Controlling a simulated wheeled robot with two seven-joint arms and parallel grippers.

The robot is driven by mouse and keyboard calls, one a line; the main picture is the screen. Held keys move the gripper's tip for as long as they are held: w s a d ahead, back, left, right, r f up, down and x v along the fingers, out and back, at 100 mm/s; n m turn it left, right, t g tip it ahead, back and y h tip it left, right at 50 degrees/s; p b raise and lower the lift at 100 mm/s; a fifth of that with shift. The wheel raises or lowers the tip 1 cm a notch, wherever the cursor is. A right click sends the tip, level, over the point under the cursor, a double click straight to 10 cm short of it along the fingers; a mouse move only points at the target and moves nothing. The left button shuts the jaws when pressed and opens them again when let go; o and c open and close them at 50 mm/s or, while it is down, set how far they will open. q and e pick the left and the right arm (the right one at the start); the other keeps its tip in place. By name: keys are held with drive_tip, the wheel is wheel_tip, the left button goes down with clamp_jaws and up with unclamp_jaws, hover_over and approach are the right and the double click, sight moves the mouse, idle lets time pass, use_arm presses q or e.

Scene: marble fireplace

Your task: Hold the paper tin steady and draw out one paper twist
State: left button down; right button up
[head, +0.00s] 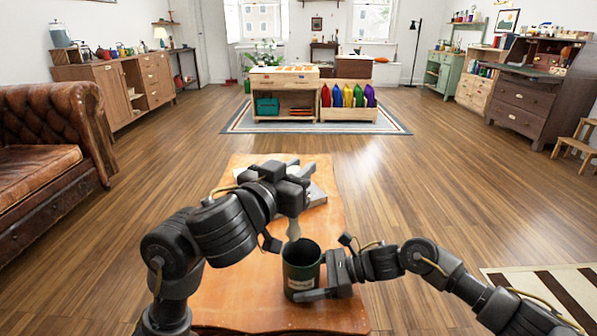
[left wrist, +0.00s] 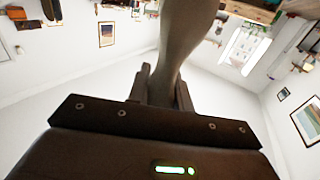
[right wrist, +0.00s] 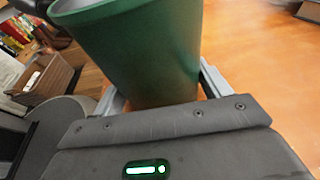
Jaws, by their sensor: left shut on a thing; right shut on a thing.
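The paper tin (head: 302,272) is a dark green open-topped can with a pale label, upright at the front of the orange table. My right gripper (head: 319,280) is shut on the tin from its right side; the tin's green wall (right wrist: 150,55) stands between the fingers in the right wrist view. My left gripper (head: 293,213) points down above the tin and is shut on a grey-beige paper twist (head: 293,230). The twist (left wrist: 180,45) fills the space between the fingers in the left wrist view. Its lower end is by the tin's rim; I cannot tell whether it is inside.
The orange table (head: 240,290) has clear surface left of the tin. A brown leather sofa (head: 45,160) stands at the left. Open wooden floor surrounds the table.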

drive_tip(key=o, duration=0.8)
drive_tip(key=shift+d, duration=0.1)
drive_tip(key=v, duration=1.1)
drive_tip(key=shift+d+r, duration=0.15)
drive_tip(key=shift+d, duration=0.25)
drive_tip(key=shift+s, duration=0.1)
